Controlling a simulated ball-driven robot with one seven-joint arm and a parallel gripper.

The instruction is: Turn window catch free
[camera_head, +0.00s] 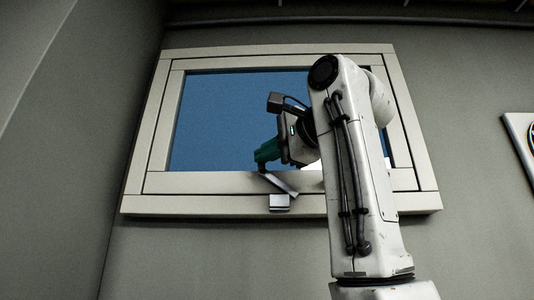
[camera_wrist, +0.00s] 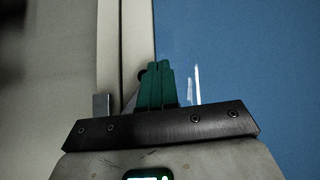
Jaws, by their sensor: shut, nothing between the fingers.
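The window catch (camera_head: 281,184) is a grey metal lever on the lower part of the window's inner frame. It lies slanted, its upper left end near my fingertips and its lower right end above a small light keeper plate (camera_head: 279,202) on the outer frame. My gripper (camera_head: 265,158) has green fingers, shut and empty, just above the lever's upper left end. I cannot tell whether they touch it. In the wrist view the closed green fingers (camera_wrist: 156,85) cover part of the catch; a dark round knob (camera_wrist: 142,76) and a grey piece show beside them.
The window frame (camera_head: 180,205) is cream, set in a grey-green wall, with a blue pane (camera_head: 215,120). My arm covers the window's right part. A framed item (camera_head: 522,145) hangs at the far right. The wall below the window is clear.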

